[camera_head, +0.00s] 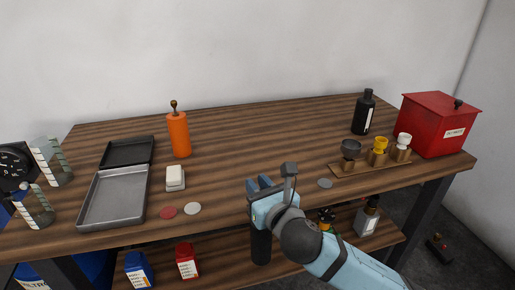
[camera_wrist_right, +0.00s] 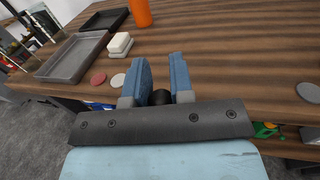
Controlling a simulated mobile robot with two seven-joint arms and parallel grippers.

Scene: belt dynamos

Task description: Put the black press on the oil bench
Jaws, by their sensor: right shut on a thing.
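The black press (camera_head: 261,246) is a dark upright cylinder below my right gripper (camera_head: 259,184), in front of the bench's near edge. Its upper part is hidden by the gripper in the head view. In the right wrist view, a dark round part of it (camera_wrist_right: 161,97) shows between the blue fingers of my right gripper (camera_wrist_right: 161,72), which is shut on it. The wooden bench (camera_head: 240,135), which I take for the oil bench, has a bare stretch beyond the gripper. My left gripper is not in view.
On the bench, an open grey tray (camera_head: 111,220), white block (camera_head: 175,180) and orange cylinder (camera_head: 179,135) stand left. A rack (camera_head: 367,168) with dark, yellow and white-topped pieces, black bottle (camera_head: 362,115) and red box (camera_head: 437,127) stand right. Several containers are on the lower shelf.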

